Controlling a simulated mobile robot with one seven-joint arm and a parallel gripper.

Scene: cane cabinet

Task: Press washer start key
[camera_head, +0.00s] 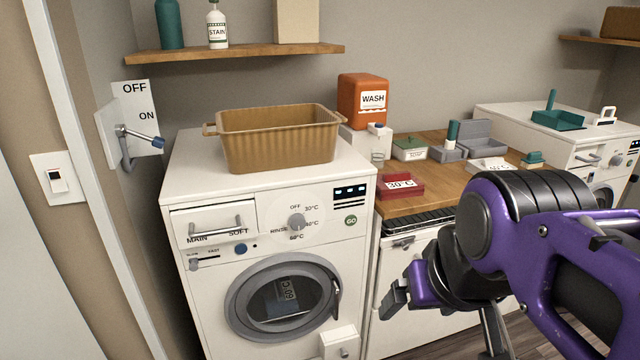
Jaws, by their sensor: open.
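The white washer (190,165) stands left of centre with its front towards me. Its round green key marked GO (351,220) is at the right of the control panel, below a small dark display (350,190). Nothing covers the key. My gripper (442,318) is to the right of the washer and lower in the picture than the key, apart from it. It is open, with no object seen between its fingers, though my purple and black arm hides part of it.
A dial (296,222) is left of the key. The round door (283,297) is shut, and a brown basket (280,138) sits on top. A wooden counter (440,200) with small boxes is at right. A wall lever (140,137) juts out at left.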

